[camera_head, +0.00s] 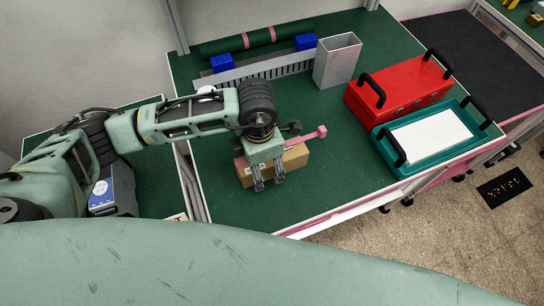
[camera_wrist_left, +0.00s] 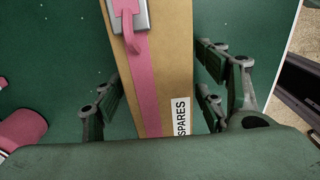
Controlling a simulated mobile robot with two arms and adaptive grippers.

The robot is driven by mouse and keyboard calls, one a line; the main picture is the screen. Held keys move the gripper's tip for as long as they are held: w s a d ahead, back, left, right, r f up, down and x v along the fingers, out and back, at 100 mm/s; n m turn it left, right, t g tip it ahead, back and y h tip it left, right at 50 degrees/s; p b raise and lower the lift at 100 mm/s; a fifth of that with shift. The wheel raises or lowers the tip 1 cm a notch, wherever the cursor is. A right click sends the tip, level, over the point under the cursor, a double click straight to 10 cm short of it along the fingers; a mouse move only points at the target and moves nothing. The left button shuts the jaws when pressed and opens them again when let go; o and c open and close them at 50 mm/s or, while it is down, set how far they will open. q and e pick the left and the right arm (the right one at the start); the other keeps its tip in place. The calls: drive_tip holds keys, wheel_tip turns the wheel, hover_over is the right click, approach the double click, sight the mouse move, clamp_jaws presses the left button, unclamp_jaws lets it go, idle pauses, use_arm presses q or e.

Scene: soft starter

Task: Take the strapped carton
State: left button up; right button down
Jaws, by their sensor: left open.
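The strapped carton (camera_head: 290,160) is a brown box on the green table, with a pink strap and a metal buckle. In the left wrist view the carton (camera_wrist_left: 172,70) shows a white "SPARES" label, with the pink strap (camera_wrist_left: 142,85) running along its top. My left gripper (camera_head: 267,184) is above the near side of the carton, fingers pointing down. In the wrist view the open fingers of this gripper (camera_wrist_left: 165,98) are on either side of the carton, with gaps visible; contact cannot be told. My right gripper is not in view.
A metal square tube (camera_head: 336,62) stands behind the carton. A red case (camera_head: 400,88) and a teal tray (camera_head: 440,165) are at the right. A green roll with pink bands (camera_head: 258,39) lies at the back on blue blocks. Bare table lies right of the carton.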

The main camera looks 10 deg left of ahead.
use_arm(q)
drive_tip(key=shift+f, duration=0.3)
drive_tip(key=c, duration=1.2)
drive_tip(key=shift+r, duration=0.1)
drive_tip(key=c, duration=0.3)
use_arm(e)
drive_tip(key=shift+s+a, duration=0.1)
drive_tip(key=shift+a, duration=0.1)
